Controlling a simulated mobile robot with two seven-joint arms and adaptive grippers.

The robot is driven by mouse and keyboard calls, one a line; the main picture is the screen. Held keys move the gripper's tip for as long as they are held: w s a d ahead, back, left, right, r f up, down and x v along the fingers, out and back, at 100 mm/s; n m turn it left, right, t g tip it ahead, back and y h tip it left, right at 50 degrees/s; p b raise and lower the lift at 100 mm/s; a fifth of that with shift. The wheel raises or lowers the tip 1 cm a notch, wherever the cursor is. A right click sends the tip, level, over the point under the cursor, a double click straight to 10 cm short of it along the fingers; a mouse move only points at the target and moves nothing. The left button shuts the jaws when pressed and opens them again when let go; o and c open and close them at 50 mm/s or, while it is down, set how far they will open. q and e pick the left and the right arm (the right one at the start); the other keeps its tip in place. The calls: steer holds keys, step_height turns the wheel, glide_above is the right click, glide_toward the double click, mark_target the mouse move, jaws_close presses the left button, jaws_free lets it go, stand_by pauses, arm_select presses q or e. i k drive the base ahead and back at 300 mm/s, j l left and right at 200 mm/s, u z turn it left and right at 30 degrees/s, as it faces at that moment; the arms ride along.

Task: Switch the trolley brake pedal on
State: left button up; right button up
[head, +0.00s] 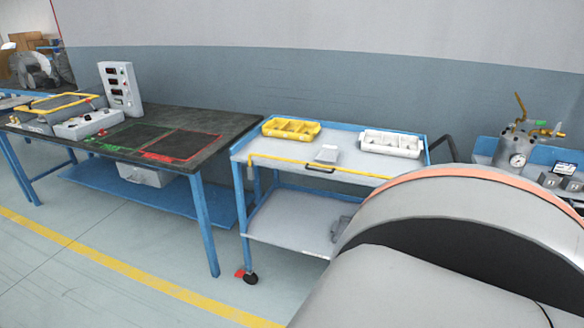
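The blue trolley (244,197) with grey shelves stands right of the dark workbench. A small red brake pedal (239,272) shows at its front left caster (251,279), close to the floor. I cannot tell from this distance whether the pedal is pressed down or up. The trolley's right front side and its other casters are hidden behind a large grey rounded body with an orange edge, probably part of my own arm. Neither of my grippers can be seen in the head view.
The workbench (231,128) carries a control box (120,88) and red and green marked areas. A yellow tray (291,129) and a white tray (391,144) sit on the trolley top. Floor in front of the pedal is clear, with a yellow line (130,266). A gauge vessel (514,152) stands right.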

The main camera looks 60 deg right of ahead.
mark_target(240, 274)
steer(key=z, duration=1.35)
steer(key=i+z, duration=0.3)
steer(key=i, duration=0.2)
steer(key=i+j+z, duration=0.25)
steer(key=i, duration=0.2)
